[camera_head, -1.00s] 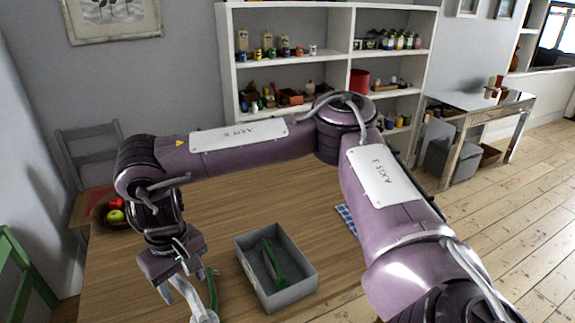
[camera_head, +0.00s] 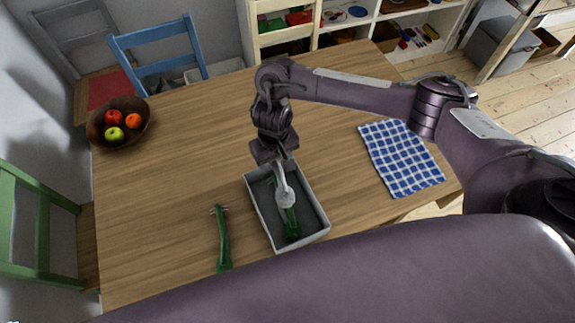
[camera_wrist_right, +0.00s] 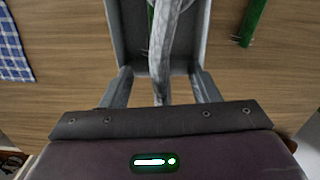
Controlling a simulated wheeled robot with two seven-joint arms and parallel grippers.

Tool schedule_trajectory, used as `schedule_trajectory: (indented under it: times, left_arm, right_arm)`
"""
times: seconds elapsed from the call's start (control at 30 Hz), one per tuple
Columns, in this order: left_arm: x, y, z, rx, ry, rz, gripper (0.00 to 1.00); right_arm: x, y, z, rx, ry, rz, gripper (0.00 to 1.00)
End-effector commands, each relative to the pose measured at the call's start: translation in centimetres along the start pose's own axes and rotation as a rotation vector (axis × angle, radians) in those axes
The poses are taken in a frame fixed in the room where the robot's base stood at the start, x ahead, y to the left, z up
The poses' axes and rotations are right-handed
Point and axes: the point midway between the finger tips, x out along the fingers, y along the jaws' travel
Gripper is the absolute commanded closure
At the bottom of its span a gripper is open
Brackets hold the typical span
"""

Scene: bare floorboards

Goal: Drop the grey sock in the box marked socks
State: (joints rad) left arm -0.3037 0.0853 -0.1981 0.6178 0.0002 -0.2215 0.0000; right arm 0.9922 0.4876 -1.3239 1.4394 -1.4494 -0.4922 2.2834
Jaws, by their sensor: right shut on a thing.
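My right gripper (camera_head: 281,172) points down over the grey open box (camera_head: 257,207) on the wooden table. It is shut on a long, light grey, mottled thing (camera_head: 285,196), taken to be the grey sock, which hangs over or into the box; its lower end's contact is unclear. In the right wrist view the grey sock (camera_wrist_right: 166,40) runs out between the fingers (camera_wrist_right: 162,88) towards the box (camera_wrist_right: 125,50). A green long thing (camera_head: 293,226) lies inside the box, partly hidden by the grey one. No marking on the box is readable. My left gripper is not in view.
A second green long thing with a pronged end (camera_head: 222,238) lies on the table (camera_head: 180,190), left of the box. A fruit bowl (camera_head: 103,134) stands at the far left, a blue checked cloth (camera_head: 400,158) at the right. Chairs stand around the left and back edges.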

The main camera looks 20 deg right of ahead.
Motion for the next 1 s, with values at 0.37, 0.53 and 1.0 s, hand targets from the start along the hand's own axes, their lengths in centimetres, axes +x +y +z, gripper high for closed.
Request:
schedule_trajectory:
  times: [0.37,0.53,1.0]
  left_arm:
    - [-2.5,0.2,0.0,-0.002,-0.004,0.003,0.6]
    - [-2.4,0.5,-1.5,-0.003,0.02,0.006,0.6]
    - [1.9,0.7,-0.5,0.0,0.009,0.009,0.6]
  right_arm:
    - [3.2,0.8,4.1,0.047,-0.003,-0.001,0.66]
    - [3.8,0.9,4.4,0.049,0.0,0.001,0.66]
    - [8.7,0.9,4.3,0.046,0.002,0.001,0.66]
